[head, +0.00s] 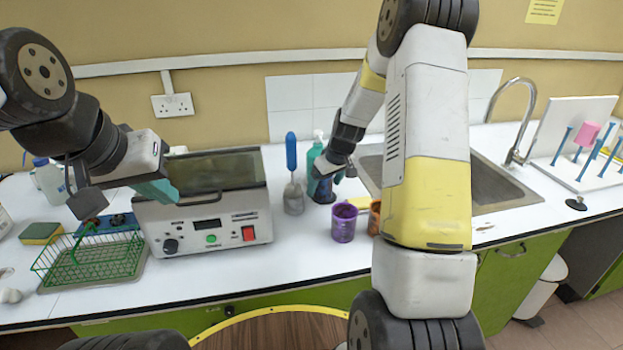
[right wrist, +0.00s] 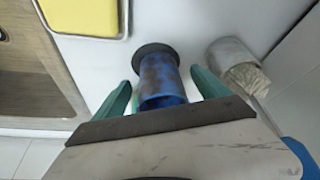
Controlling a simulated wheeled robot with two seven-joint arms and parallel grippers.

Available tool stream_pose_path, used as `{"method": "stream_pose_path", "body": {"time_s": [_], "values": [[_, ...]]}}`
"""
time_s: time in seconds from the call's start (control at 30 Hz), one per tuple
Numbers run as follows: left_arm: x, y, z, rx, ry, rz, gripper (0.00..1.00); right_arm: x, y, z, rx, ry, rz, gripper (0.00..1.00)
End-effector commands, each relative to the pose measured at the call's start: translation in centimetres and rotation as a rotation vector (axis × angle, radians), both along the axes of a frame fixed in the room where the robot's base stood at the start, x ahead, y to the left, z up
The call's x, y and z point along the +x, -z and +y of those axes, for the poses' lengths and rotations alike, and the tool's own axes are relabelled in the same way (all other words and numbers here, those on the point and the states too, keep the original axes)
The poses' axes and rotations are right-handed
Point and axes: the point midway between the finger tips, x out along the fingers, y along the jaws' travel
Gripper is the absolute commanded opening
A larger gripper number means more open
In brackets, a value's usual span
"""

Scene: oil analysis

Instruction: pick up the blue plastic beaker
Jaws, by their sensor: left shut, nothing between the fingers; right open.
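The blue plastic beaker (head: 323,192) stands on the white worktop in front of the green bottle, partly hidden by my right gripper (head: 327,180). In the right wrist view the blue beaker (right wrist: 162,82), with dark smudges and a wide dark base, lies between the two green fingers of my right gripper (right wrist: 163,92). The fingers are open, one on each side, with a visible gap to the beaker. My left gripper (head: 160,190) is shut and empty, held up in front of the grey lab machine.
Close by are a glass beaker (head: 293,200) with a blue-handled brush, a green bottle (head: 314,165), a purple mug (head: 343,228) and an orange mug (head: 374,218) partly behind my arm. The sink (head: 500,188) is right; the machine (head: 205,240) and green wire rack (head: 95,262) are left.

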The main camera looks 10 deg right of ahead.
Motion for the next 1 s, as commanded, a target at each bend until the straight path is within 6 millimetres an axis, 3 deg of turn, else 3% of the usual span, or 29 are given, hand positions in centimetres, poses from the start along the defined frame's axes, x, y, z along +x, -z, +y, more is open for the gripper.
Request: {"method": "stream_pose_path", "body": {"time_s": [0.17,0.4,0.77,1.0], "values": [[0.0,0.0,0.0,0.000,0.000,0.000,0.00,0.7,1.7,0.3,0.001,0.001,-0.001,0.85],[0.0,0.0,0.0,0.000,0.000,0.000,0.00,0.8,1.8,0.3,0.000,0.001,-0.001,0.85],[0.0,0.0,0.0,0.000,0.000,0.000,0.00,0.8,1.8,0.3,0.000,0.001,-0.001,0.14],[0.0,0.0,0.0,0.000,0.000,0.000,0.00,0.8,1.7,0.2,0.000,0.001,-0.001,0.13]]}}
